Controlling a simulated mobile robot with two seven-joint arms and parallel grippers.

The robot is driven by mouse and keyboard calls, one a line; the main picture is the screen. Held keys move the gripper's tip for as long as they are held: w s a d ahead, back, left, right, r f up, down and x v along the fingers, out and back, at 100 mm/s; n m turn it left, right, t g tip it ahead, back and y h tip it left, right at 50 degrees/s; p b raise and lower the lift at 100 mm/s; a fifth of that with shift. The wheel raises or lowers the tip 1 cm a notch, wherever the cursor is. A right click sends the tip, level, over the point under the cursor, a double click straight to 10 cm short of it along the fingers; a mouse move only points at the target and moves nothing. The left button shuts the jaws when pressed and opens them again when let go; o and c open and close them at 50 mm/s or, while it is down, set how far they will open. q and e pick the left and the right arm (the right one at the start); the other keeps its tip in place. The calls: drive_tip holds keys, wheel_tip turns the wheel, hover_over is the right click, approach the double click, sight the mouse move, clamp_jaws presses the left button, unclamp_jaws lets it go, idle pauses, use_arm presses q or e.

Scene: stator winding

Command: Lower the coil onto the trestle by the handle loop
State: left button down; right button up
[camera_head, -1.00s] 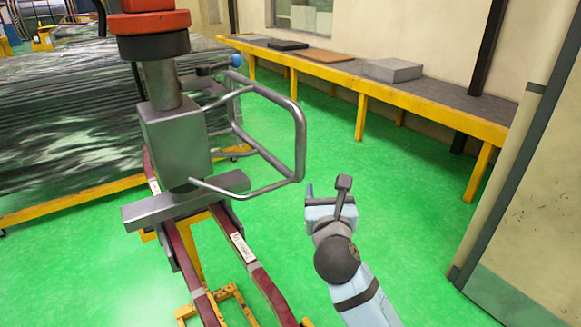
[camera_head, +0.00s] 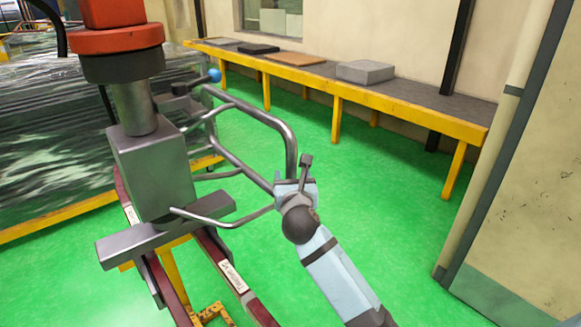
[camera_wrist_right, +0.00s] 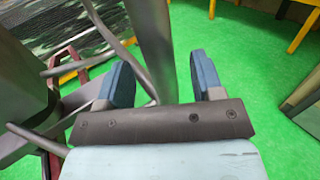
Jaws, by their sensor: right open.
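The grey tubular handle loop (camera_head: 290,150) juts right from a grey metal block (camera_head: 155,175) on a hanging lifting column. My right gripper (camera_head: 294,184) is at the loop's right end. In the right wrist view, the loop's tube (camera_wrist_right: 152,45) shows between the two blue fingers of my open right gripper (camera_wrist_right: 162,82); I cannot tell whether they touch it. The coil, seen as long dark-red bars with white labels (camera_head: 212,250), is below the grey crossbar. Parts of the yellow trestle (camera_head: 180,275) show beneath it. My left gripper is out of view.
A long yellow-edged bench (camera_head: 400,106) with a grey block (camera_head: 365,71) runs along the back wall. A wrapped stack (camera_head: 50,140) is at left. A beige wall panel (camera_head: 535,190) stands at right. Green floor is clear between bench and loop.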

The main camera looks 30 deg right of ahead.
drive_tip(key=shift+x, duration=2.05)
drive_tip(key=shift+c, duration=0.2)
clamp_jaws()
idle(0.4)
